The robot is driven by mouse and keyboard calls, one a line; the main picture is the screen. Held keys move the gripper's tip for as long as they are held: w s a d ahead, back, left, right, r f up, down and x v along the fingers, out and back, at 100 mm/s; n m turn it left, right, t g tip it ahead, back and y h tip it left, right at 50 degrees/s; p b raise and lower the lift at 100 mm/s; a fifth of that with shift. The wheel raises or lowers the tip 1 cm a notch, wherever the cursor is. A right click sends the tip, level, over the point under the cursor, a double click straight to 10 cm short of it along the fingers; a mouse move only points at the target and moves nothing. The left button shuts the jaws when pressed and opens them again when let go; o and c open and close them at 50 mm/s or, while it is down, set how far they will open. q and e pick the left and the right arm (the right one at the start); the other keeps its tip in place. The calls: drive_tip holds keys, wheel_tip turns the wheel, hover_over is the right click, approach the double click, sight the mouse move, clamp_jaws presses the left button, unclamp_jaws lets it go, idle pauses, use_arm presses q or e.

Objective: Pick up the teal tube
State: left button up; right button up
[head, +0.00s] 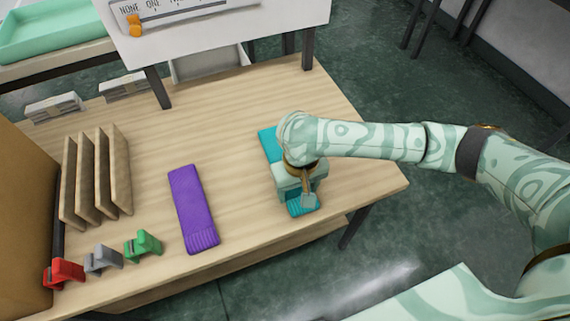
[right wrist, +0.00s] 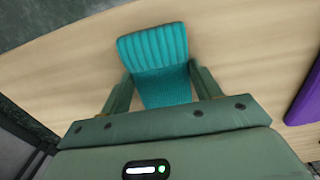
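The teal tube lies flat on the wooden table, near its right edge. In the head view its far end (head: 268,143) and ribbed near end (head: 298,210) show, and my right gripper (head: 306,192) hides its middle. In the right wrist view the tube (right wrist: 158,60) runs between the two fingers of my right gripper (right wrist: 159,72), one on each side of it. The fingers are very close to its edges; whether they press on it I cannot tell. My left gripper is not in view.
A purple tube (head: 192,208) lies to the left on the table (head: 240,225). Red (head: 63,273), grey (head: 103,259) and green (head: 143,245) clips stand at the front left, below several upright wooden boards (head: 121,170). A white sign board (head: 215,30) stands at the back.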

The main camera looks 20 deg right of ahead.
drive_tip(key=shift+r+p, duration=0.45)
drive_tip(key=r+p, duration=0.3)
drive_tip(key=s+r+p, duration=0.1)
drive_tip(key=r, duration=0.1)
drive_tip(key=shift+a+p, duration=0.35)
drive_tip(key=shift+p, duration=0.05)
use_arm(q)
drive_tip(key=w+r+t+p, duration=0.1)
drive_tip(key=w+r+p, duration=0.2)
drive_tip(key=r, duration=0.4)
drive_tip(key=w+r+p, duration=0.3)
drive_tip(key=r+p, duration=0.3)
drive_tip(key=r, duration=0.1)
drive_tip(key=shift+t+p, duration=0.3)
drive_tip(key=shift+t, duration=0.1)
use_arm(e)
drive_tip(key=s+a+r, duration=0.7)
drive_tip(key=s, duration=0.3)
drive_tip(key=shift+s, duration=0.4)
